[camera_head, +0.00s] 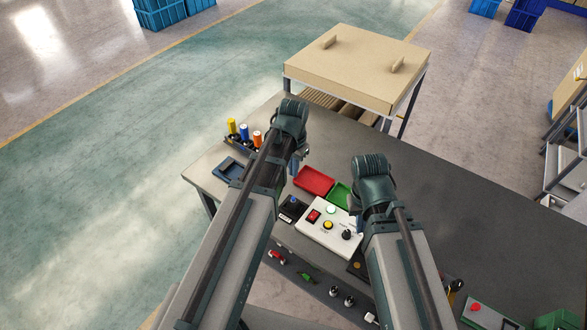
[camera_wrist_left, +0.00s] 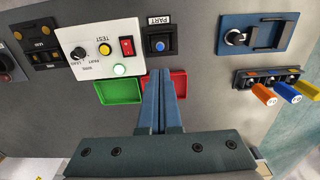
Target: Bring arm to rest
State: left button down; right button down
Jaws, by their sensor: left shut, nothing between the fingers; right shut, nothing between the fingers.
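My left arm (camera_head: 238,235) reaches in from the lower left over the workbench, its wrist bent downward at the far end. My left gripper (camera_head: 296,164) is mostly hidden behind the arm in the head view. My right arm (camera_head: 398,265) reaches up from the bottom, right of the control box. My right gripper (camera_head: 359,214) is shut and empty, largely hidden below its wrist.
The workbench (camera_head: 455,208) carries a white control box (camera_head: 313,235), a red tray (camera_head: 314,181), a green tray (camera_head: 338,194) and a rack of coloured screwdrivers (camera_head: 245,140). A table with a beige top (camera_head: 356,66) stands behind. The bench's right part is largely bare.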

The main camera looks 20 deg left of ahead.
pick_arm(q)
jog(key=s+d+f+y+b, duration=0.1)
jog(key=s+d+f+b, duration=0.4)
jog(key=s+d, duration=0.5)
jog(key=s, duration=0.4)
jog(key=shift+f, duration=0.1)
